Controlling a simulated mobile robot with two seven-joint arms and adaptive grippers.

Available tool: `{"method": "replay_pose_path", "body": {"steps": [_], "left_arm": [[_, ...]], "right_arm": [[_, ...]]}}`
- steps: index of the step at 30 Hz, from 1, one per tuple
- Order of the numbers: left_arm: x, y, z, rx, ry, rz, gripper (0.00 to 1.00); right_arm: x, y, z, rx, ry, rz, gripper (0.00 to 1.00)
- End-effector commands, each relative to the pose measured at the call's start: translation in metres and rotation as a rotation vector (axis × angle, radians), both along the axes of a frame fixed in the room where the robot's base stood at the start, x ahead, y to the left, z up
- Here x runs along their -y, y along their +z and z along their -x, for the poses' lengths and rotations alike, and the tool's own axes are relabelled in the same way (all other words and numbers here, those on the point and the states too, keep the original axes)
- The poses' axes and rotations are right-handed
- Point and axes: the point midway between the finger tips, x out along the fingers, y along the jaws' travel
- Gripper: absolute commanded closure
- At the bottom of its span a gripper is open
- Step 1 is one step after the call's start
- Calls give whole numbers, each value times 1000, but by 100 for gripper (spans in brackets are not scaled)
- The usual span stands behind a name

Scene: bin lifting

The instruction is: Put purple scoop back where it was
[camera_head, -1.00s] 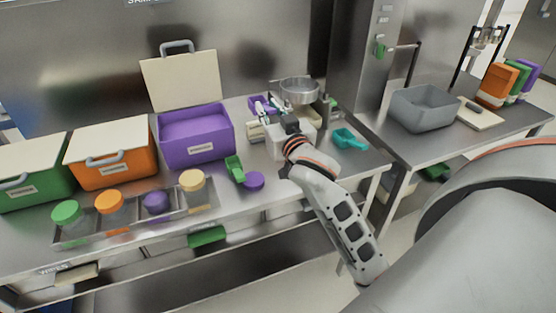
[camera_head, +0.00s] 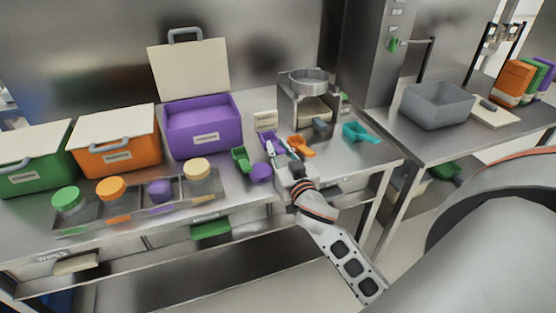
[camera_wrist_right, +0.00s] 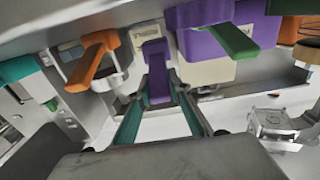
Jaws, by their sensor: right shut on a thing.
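The purple scoop (camera_head: 270,140) is between the green scoop and the orange scoop on the steel table, in the head view. My right gripper (camera_head: 284,151) is shut on its handle. In the right wrist view the purple handle (camera_wrist_right: 158,88) lies between the fingertips (camera_wrist_right: 158,98). Whether the scoop touches the table is hard to tell. The green scoop (camera_head: 240,159) is to its left and the orange scoop (camera_head: 302,147) to its right. My left gripper is not in view.
The open purple bin (camera_head: 203,139) stands behind and left, beside the orange bin (camera_head: 116,157) and green bin (camera_head: 35,178). A purple round lid (camera_head: 261,173) lies in front. A teal scoop (camera_head: 358,133) and a metal sieve device (camera_head: 309,82) are on the right.

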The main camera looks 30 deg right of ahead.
Motion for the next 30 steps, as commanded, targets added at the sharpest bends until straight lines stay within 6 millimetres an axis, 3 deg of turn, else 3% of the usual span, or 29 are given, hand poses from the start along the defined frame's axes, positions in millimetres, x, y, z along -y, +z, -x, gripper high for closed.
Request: {"method": "replay_pose_path", "body": {"steps": [1, 6, 20, 21, 22, 30], "left_arm": [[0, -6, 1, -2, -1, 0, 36], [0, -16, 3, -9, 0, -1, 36], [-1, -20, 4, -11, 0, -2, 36], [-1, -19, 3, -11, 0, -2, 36], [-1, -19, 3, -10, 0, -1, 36], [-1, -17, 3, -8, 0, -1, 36]], "right_arm": [[0, -13, 0, -6, 0, 0, 100], [0, -34, 0, -5, 0, 0, 100], [0, -39, 0, -3, 1, -2, 100], [0, -38, 0, -3, 1, -1, 73], [0, -38, 0, -2, 1, 0, 66], [0, -38, 0, -2, 1, 0, 64]]}}
